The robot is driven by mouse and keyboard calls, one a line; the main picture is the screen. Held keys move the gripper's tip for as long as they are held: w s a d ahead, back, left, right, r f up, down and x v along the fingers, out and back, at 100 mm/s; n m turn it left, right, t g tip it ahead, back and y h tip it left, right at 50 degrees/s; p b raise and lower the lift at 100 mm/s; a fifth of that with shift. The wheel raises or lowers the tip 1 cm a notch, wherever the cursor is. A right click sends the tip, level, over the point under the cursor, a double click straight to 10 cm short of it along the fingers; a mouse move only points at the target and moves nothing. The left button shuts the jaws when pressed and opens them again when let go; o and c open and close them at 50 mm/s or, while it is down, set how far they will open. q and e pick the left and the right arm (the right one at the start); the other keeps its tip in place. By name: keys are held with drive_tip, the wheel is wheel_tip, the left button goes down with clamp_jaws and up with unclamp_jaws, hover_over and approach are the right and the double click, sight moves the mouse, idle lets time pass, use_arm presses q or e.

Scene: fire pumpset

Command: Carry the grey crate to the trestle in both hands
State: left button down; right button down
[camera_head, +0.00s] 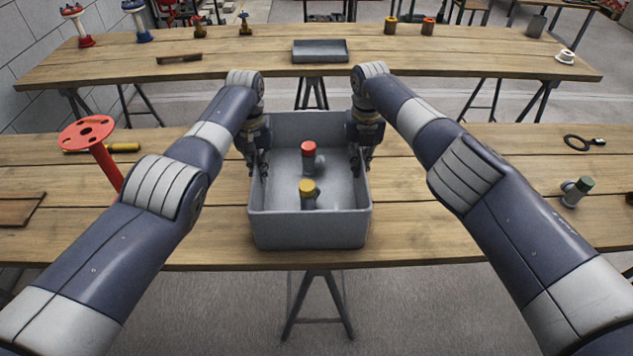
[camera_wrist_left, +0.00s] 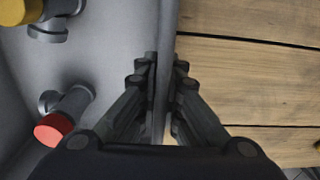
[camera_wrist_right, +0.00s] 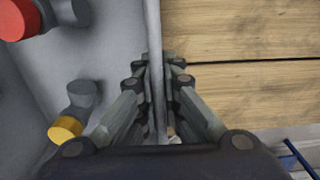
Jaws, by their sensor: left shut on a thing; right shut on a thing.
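The grey crate (camera_head: 309,228) is on or just above the near wooden table in the head view; I cannot tell if it touches the boards. Inside it are a grey fitting with a red cap (camera_head: 309,152) and one with a yellow cap (camera_head: 308,189). My left gripper (camera_head: 259,168) is shut on the crate's left wall, which runs between its fingers in the left wrist view (camera_wrist_left: 163,75). My right gripper (camera_head: 361,165) is shut on the right wall, also between the fingers in the right wrist view (camera_wrist_right: 156,75). The far wooden table on trestle legs (camera_head: 220,65) stands beyond.
On the far table a shallow grey tray (camera_head: 320,51) lies mid-table, with a dark bar (camera_head: 179,58) to its left. On the near table stand a red flanged pipe (camera_head: 97,148) at left and a green-capped fitting (camera_head: 577,191) at right. A floor gap separates the tables.

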use_arm(q)
drive_tip(key=shift+w+f, duration=0.1)
drive_tip(key=shift+f, duration=0.05)
use_arm(e)
drive_tip(key=shift+w+f, duration=0.1)
drive_tip(key=shift+f, duration=0.1)
use_arm(q)
drive_tip(key=c, duration=2.1)
unclamp_jaws()
drive_tip(key=shift+f, duration=0.1)
use_arm(e)
drive_tip(key=c, duration=2.1)
unclamp_jaws()
drive_tip(key=shift+f, duration=0.1)
use_arm(q)
drive_tip(key=o, duration=0.3)
use_arm(e)
drive_tip(key=o, duration=0.3)
use_arm(q)
drive_tip(key=shift+s, duration=0.25)
use_arm(e)
drive_tip(key=shift+s+r, duration=0.2)
drive_tip(key=shift+s, duration=0.05)
drive_tip(key=shift+f, duration=0.1)
